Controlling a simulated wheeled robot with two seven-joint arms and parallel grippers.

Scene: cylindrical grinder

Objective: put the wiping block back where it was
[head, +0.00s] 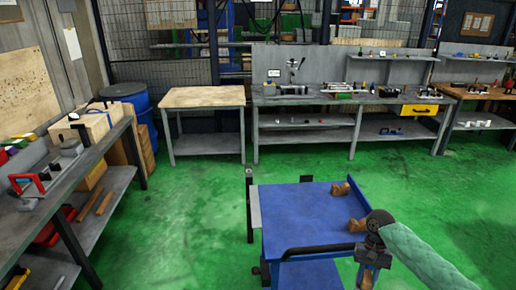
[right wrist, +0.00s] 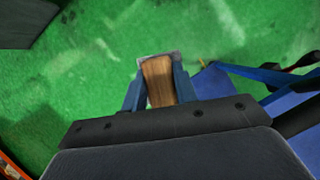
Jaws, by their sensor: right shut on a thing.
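My right gripper (head: 368,270) is at the right front corner of the blue cart, at the end of my green-sleeved arm. In the right wrist view its two blue fingers (right wrist: 158,88) are shut on the wiping block (right wrist: 158,82), a brown wooden piece with a greyish edge at its far end. Green floor shows beyond the block there. In the head view the block is mostly hidden by the gripper. My left gripper is not in view.
The blue cart (head: 300,215) has a black handle and brown objects (head: 343,187) along its right side; the middle of its top is clear. A cluttered grey bench (head: 95,160) stands left. A wood-topped table (head: 204,97) and a long workbench (head: 310,100) stand behind. Green floor lies between.

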